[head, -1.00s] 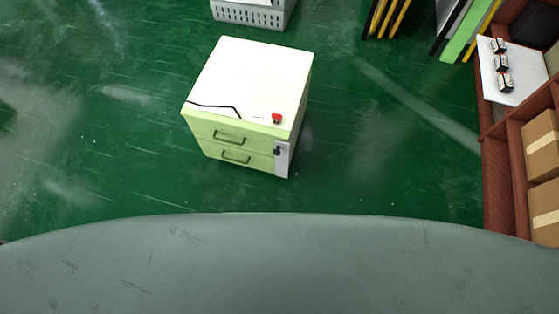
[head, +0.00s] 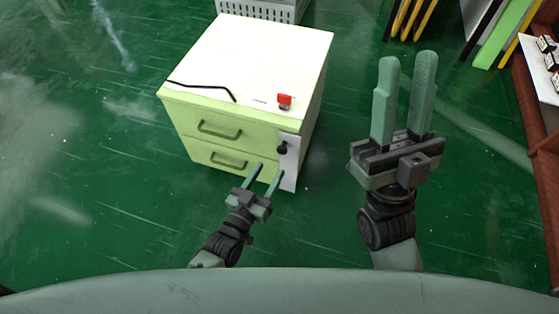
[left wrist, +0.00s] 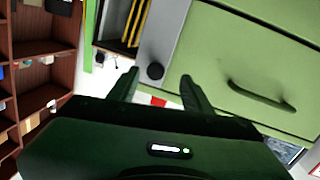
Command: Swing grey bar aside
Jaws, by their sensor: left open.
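The grey bar (head: 289,160) runs upright along the right edge of the green drawer cabinet's front (head: 210,143), with a black knob (head: 282,148) on it. My left gripper (head: 271,169) is open and empty, in front of the bar's lower part in the head view. In the left wrist view, the bar (left wrist: 167,40) and its knob (left wrist: 155,72) show between and beyond the open fingers (left wrist: 160,76). I cannot tell whether a finger touches the bar. My right gripper (head: 407,62) is open and empty, raised to the right of the cabinet.
A red button (head: 284,101) and a black cable (head: 203,86) are on the white cabinet top (head: 255,55). A grey crate (head: 262,10) stands behind it. A brown shelf (head: 535,120) is at the far right.

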